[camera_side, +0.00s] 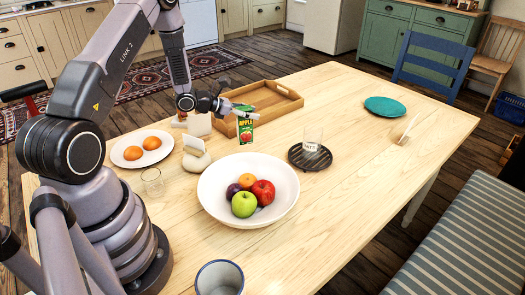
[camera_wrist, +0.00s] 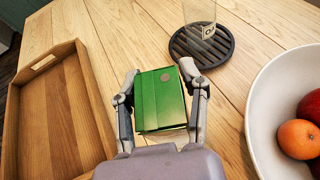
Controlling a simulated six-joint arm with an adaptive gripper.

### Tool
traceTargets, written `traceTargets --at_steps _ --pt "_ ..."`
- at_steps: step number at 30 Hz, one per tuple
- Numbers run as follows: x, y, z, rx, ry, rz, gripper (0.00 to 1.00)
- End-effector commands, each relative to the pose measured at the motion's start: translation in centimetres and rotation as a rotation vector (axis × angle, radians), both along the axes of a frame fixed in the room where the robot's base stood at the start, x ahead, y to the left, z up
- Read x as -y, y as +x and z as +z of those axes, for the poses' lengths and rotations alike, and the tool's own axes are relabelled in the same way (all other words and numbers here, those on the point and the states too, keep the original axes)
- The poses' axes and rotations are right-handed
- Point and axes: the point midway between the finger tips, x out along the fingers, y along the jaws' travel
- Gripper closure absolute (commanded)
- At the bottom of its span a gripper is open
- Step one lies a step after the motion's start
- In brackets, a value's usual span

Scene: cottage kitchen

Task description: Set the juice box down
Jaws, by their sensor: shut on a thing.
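The green apple juice box (camera_side: 246,130) is upright in my gripper (camera_side: 229,117), with its apple label facing the side camera. In the wrist view, the juice box's green top (camera_wrist: 160,99) sits between the two fingers, and my gripper (camera_wrist: 160,90) is shut on its sides. The box is over the wooden table (camera_side: 330,210), between the wooden tray and the white bowl. Whether its base touches the table I cannot tell.
A wooden tray (camera_side: 290,94) lies behind the box. A white fruit bowl (camera_side: 215,205) is in front. A dark round trivet (camera_side: 295,157) with a glass (camera_side: 312,138) stands to the right. A plate with oranges (camera_side: 128,160) is left. Clear table lies toward the teal plate (camera_side: 385,106).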

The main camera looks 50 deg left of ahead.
Motion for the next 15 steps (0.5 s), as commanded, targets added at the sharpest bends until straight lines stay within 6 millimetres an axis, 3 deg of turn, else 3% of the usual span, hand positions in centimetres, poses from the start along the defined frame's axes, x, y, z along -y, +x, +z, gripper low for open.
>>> traceTargets --at_steps 9,15 --pt "-0.7 2.4 -3.0 0.001 0.0 -0.001 0.98" --pt "-0.7 2.3 -5.6 0.001 -0.001 -0.001 0.98"
